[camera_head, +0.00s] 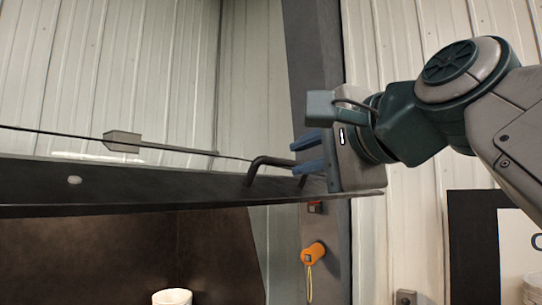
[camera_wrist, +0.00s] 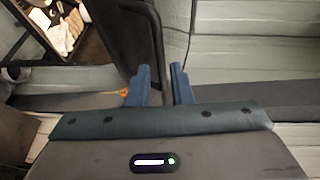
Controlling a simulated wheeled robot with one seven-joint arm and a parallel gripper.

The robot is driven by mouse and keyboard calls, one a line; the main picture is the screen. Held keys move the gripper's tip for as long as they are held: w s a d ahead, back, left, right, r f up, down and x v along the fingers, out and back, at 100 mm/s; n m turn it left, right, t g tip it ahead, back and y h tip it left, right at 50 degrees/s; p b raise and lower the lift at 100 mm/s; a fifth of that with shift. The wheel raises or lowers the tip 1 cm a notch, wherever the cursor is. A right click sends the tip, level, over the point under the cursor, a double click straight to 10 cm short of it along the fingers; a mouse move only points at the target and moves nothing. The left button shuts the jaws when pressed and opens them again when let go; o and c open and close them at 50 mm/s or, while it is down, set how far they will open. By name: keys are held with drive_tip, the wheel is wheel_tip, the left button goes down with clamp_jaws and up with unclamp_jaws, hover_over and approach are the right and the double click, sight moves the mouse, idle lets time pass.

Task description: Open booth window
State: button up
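The booth window has a dark lower rail (camera_head: 120,185) crossing the left half of the head view, with a pane-like area above it. A dark bent handle (camera_head: 265,161) stands on the rail near its right end. My gripper (camera_head: 296,156) is just right of the handle, its two blue fingers apart and pointing left at it. The fingertips look close to the handle; whether they touch it I cannot tell.
A dark upright post (camera_head: 318,75) stands behind my gripper. An orange item (camera_head: 313,253) with a yellow loop hangs on it below the rail. A white cup (camera_head: 172,297) shows at the bottom. A dark-edged board (camera_head: 475,245) is at the right. Pale corrugated walls lie behind.

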sight(287, 163)
drive_tip(key=p+x, duration=0.1)
drive_tip(key=x, duration=0.4)
drive_tip(key=shift+w+a, duration=0.1)
drive_tip(key=shift+w, duration=0.2)
